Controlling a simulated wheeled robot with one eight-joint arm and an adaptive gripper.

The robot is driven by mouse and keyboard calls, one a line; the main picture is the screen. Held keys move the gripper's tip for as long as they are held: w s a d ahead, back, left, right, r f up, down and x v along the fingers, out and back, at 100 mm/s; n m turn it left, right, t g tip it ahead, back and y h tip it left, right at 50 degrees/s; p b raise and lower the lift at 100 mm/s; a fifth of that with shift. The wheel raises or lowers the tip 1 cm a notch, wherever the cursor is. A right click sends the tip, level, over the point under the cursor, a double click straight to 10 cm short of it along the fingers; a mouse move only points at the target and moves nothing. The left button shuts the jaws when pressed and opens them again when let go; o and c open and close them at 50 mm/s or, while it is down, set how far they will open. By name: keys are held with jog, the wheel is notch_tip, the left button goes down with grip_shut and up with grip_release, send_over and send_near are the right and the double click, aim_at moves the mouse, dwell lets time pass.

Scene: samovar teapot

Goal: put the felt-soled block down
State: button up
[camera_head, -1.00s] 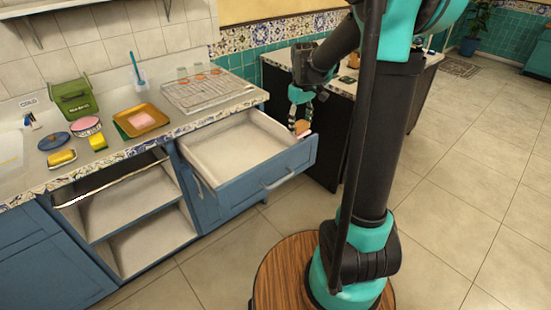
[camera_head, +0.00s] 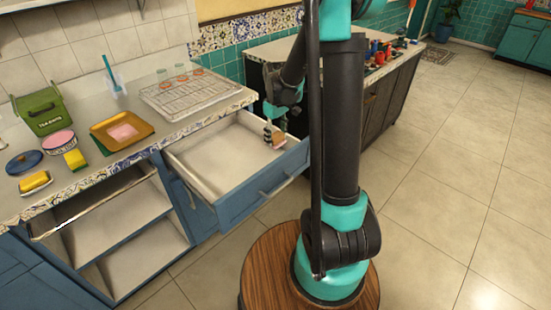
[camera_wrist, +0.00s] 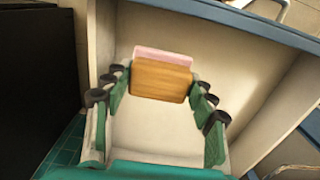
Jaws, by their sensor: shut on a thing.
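The felt-soled block (camera_wrist: 161,80) is a wooden block with a pink layer along its far side in the wrist view. My gripper (camera_wrist: 159,80) is shut on it, one finger at each side. In the head view the block (camera_head: 278,139) shows small and partly hidden at my gripper (camera_head: 272,127). Both are at the right end of the open drawer (camera_head: 215,163), over its pale interior. I cannot tell whether the block touches the drawer floor.
The drawer's blue front (camera_head: 262,183) and pale side walls stand around the gripper. The rest of the drawer floor looks empty.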

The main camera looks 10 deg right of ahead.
notch_tip(320, 180, down, 11)
dwell(0.5)
jog(key=shift+f, duration=0.1)
jog(key=o, duration=1)
notch_tip(320, 180, up, 12)
jog(key=shift+s+r, duration=0.1)
jog(key=s+d+m+t, duration=0.1)
jog(key=s+m, duration=0.1)
jog(key=s, duration=0.5)
jog(key=s+d+m+t, duration=0.1)
jog(key=s+m, duration=0.1)
jog(key=s, duration=0.5)
jog(key=s+d+m+t, duration=0.2)
jog(key=s+m, duration=0.1)
jog(key=s, duration=0.4)
jog(key=shift+s, duration=0.4)
